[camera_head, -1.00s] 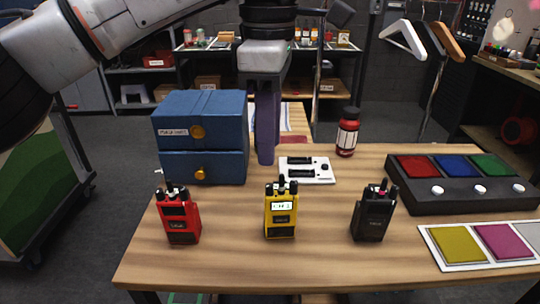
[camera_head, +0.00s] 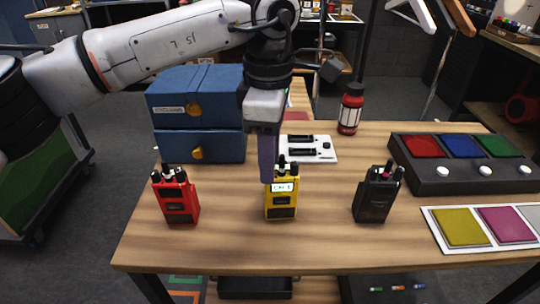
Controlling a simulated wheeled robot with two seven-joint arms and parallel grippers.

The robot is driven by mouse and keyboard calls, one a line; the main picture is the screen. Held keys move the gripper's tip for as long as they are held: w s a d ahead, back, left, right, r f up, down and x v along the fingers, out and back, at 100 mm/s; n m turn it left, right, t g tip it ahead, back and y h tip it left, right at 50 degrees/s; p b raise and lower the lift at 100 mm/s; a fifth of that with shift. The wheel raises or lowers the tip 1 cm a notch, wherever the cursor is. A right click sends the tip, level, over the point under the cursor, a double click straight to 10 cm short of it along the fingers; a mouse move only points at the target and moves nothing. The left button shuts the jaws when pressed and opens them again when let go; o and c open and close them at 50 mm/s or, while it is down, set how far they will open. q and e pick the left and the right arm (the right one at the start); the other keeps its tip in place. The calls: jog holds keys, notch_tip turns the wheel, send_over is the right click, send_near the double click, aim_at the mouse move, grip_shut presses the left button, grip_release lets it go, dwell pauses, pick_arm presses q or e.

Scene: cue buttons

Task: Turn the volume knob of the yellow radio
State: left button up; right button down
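The yellow radio (camera_head: 281,196) stands upright near the front middle of the table, with a lit display and black knobs and antenna on top. My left gripper (camera_head: 267,172) points down right at the top of the radio, its purple finger overlapping the radio's upper left edge in this view. I cannot tell whether it touches the knobs. The fingers line up with each other from this angle, so their gap is hidden. My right gripper is not in view.
A red radio (camera_head: 177,199) stands to the left and a black radio (camera_head: 374,197) to the right. Behind are a blue drawer box (camera_head: 213,145), a white panel (camera_head: 322,148) and a red bottle (camera_head: 350,110). A button box (camera_head: 470,180) and color pads (camera_head: 462,228) lie at right.

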pick_arm(q)
grip_shut()
jog(key=shift+n+b, duration=0.4)
jog(key=shift+n, duration=0.7)
jog(key=n, duration=0.3)
grip_release()
jog(key=shift+r, duration=0.15)
notch_tip(320, 180, up, 10)
jog(key=shift+s+d, duration=0.1)
